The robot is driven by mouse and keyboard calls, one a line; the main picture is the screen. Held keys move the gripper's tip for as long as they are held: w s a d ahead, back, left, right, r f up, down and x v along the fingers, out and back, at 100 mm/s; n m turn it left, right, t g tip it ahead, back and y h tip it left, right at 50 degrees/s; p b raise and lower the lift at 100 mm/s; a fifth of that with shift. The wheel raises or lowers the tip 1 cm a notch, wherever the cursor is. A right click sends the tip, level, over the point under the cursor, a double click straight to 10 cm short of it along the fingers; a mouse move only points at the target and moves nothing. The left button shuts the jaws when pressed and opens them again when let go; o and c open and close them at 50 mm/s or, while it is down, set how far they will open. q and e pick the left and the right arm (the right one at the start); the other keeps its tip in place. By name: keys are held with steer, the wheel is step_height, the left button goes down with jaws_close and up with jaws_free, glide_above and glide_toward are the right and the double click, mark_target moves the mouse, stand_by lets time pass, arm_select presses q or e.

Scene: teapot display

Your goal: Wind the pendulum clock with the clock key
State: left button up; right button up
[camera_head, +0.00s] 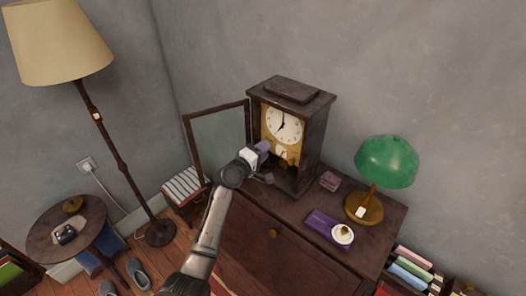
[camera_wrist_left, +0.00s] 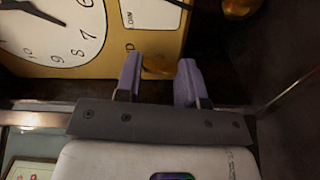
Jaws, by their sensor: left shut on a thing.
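The pendulum clock (camera_head: 309,130) stands on the dark cabinet, with its glass door (camera_head: 222,142) swung open to the left. My left gripper (camera_head: 276,157) is at the lower part of the clock's front, just under the white dial (camera_head: 284,126). In the left wrist view the purple fingers (camera_wrist_left: 158,78) stand a little apart before the gold face plate (camera_wrist_left: 60,70). They are shut on a small brass-coloured piece (camera_wrist_left: 158,65), which I take as the clock key. Its far end is hard to make out, so I cannot tell whether it sits in the winding hole. My right gripper is not in view.
On the cabinet top (camera_head: 384,225), right of the clock, are a small purple box (camera_head: 330,181), a purple case (camera_head: 322,225) with a round white-and-brass item (camera_head: 343,234), and a green lamp (camera_head: 387,162). The open door stands close beside my left arm.

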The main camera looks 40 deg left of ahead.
arm_select(q)
steer(key=shift+m+b, duration=0.3)
steer(key=shift+m, duration=0.9)
steer(key=o, duration=0.9)
steer(key=shift+o, duration=0.2)
steer(key=s, duration=1.3)
steer(key=shift+s+a, duration=0.2)
steer(key=shift+s, duration=0.2)
